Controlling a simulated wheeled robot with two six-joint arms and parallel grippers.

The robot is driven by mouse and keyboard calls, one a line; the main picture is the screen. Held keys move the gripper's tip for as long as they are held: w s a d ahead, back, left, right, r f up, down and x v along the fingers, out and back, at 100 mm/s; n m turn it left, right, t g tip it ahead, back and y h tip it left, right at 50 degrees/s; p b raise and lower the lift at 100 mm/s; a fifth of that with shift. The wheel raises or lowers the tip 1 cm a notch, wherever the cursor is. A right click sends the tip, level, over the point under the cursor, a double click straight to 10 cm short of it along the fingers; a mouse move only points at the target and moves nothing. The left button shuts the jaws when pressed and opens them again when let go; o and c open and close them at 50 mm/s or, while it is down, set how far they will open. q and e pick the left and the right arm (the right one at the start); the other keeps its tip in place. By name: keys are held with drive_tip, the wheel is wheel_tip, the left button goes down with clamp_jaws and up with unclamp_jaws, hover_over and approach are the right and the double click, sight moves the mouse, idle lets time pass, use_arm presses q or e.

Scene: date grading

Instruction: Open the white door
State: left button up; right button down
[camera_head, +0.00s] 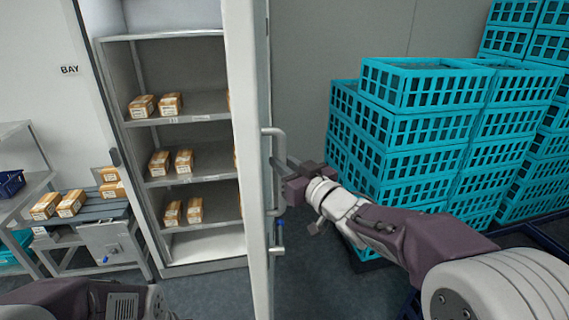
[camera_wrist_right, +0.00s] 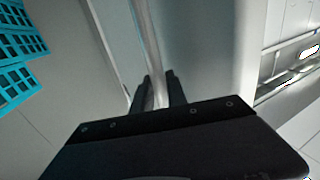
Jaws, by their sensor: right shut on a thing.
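The white door (camera_head: 243,120) stands open, swung out toward me and seen nearly edge-on in the head view. It shows a tall cabinet with shelves (camera_head: 180,120) behind it. A vertical bar handle (camera_head: 279,148) is on the door's right face. My right gripper (camera_head: 284,178) is at the handle. In the right wrist view the two dark fingers (camera_wrist_right: 160,90) are shut around the handle bar (camera_wrist_right: 150,45). My left arm shows only in part at the bottom left of the head view; its gripper is out of view.
Boxes (camera_head: 170,103) sit on the cabinet shelves. Stacked teal crates (camera_head: 415,85) stand right of the door, close to my right arm. A bench with boxes (camera_head: 100,215) is at the left. Some grey floor shows in front of the cabinet.

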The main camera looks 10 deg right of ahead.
drive_tip(key=c, duration=1.3)
unclamp_jaws()
drive_tip(key=shift+w+r, duration=0.1)
drive_tip(key=shift+r, duration=0.25)
drive_tip(key=shift+w+f, duration=0.2)
drive_tip(key=shift+f, duration=0.05)
drive_tip(key=v, duration=0.9)
